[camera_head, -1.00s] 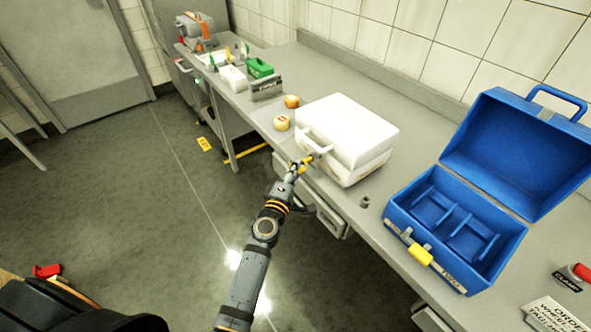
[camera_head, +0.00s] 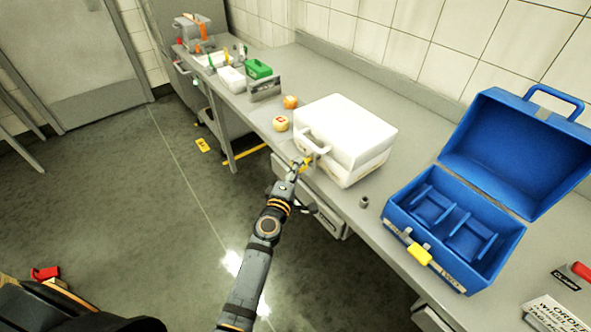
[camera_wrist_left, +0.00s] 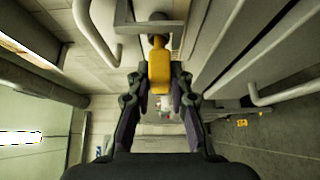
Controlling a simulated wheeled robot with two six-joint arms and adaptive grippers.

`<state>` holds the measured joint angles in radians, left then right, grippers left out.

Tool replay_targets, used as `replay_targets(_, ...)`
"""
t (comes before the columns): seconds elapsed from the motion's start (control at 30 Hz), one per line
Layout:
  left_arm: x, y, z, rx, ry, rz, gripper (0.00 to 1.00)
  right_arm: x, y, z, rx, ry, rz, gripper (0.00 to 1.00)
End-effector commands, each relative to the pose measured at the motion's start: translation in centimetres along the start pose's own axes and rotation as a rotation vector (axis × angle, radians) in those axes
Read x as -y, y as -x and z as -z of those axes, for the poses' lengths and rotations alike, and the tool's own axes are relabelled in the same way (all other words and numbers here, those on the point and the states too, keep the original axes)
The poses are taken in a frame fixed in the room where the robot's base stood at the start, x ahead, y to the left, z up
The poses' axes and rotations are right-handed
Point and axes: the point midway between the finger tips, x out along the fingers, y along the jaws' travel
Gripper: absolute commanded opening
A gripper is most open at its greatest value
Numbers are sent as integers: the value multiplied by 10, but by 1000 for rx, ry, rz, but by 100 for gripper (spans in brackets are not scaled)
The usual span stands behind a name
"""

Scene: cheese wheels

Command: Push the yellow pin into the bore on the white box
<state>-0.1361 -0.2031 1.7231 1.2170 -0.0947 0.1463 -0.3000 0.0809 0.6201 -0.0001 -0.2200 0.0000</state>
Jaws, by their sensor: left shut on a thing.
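The closed white box (camera_head: 345,135) stands at the front edge of the grey worktop, its handle facing the aisle. My left gripper (camera_head: 298,168) is at the lower front of the box, near the handle. It is shut on the yellow pin (camera_wrist_left: 160,72), which lies between the two fingers (camera_wrist_left: 160,88) in the left wrist view. The pin's far end meets or lies just before a grey metal fitting (camera_wrist_left: 151,28) on the box front. The bore itself is hidden, so I cannot tell how deep the pin sits. My right gripper is out of view.
An open blue case (camera_head: 455,225) with a yellow latch stands right of the white box. A small grey cylinder (camera_head: 364,202) stands between them. Two small cheese wheels (camera_head: 281,124) sit left of the box. Beyond are a green-topped bin (camera_head: 258,69) and white trays. Open floor lies left.

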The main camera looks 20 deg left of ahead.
Motion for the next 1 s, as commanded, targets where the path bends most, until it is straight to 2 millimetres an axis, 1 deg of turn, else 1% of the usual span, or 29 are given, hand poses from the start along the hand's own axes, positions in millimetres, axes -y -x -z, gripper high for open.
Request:
replay_targets(0.03,-2,-3,-4,-1,12,-4,0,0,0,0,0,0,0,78)
replay_targets(0.43,-3,-13,-11,1,12,-5,0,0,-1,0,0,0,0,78)
replay_targets(0.47,-3,-13,-11,1,11,-4,21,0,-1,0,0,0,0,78)
replay_targets(0.63,-3,-13,-11,0,12,-6,44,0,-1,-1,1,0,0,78)
replay_targets(0.67,-4,-13,-11,0,12,-6,46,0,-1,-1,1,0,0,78)
replay_targets(0.9,-5,-13,-11,0,13,-7,46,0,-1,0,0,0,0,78)
replay_targets(1.0,-4,-9,-10,0,13,-6,46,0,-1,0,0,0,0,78)
